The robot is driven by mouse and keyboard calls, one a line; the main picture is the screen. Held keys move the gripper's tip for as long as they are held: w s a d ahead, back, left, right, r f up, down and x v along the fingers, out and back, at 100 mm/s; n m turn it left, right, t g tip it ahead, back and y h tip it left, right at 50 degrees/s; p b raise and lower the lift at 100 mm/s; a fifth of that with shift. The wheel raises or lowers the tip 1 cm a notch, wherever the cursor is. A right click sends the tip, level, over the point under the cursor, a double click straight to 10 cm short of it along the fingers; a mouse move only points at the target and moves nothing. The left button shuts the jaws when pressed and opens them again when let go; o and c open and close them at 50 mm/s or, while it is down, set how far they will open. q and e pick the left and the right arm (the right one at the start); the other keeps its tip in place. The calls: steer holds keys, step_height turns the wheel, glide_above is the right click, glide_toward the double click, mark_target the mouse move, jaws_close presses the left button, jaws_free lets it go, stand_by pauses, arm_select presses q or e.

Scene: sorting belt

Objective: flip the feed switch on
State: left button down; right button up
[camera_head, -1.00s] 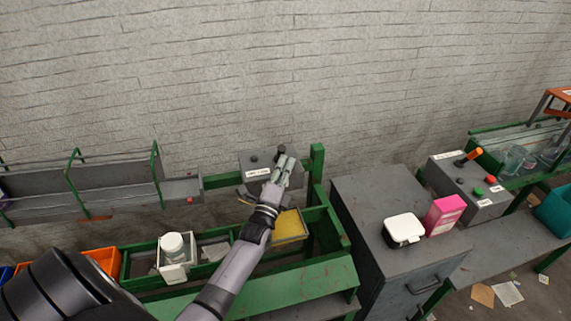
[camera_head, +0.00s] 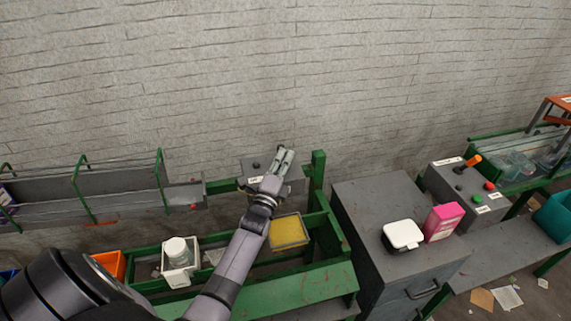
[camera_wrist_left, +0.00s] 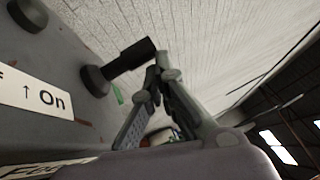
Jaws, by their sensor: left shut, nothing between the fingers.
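The grey switch box (camera_head: 250,172) stands at the back of the green bench, by the wall. In the left wrist view its black feed switch lever (camera_wrist_left: 126,60) sticks out from a round base. A label reading "On" with an arrow (camera_wrist_left: 42,98) lies beside it, and a partly cut-off "Feed" label (camera_wrist_left: 50,170) is below. My left gripper (camera_head: 286,152) is shut and empty at the box's right side. In the left wrist view its fingertips (camera_wrist_left: 155,72) are close to the lever's end; I cannot tell whether they touch. In the head view the gripper hides the lever. My right gripper is not in view.
A green post (camera_head: 318,175) stands just right of my gripper. Below my arm are a yellow-filled tray (camera_head: 274,245) and a white container with a jar (camera_head: 178,262). A grey cabinet (camera_head: 375,195) stands to the right, with another control box (camera_head: 445,180) beyond.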

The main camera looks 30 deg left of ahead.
arm_select(q)
steer(key=shift+w+a+r+b, duration=0.35)
steer(key=shift+w+a, duration=0.1)
steer(key=shift+a, duration=0.1)
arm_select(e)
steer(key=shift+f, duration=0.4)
arm_select(q)
steer(key=shift+w+a, duration=0.1)
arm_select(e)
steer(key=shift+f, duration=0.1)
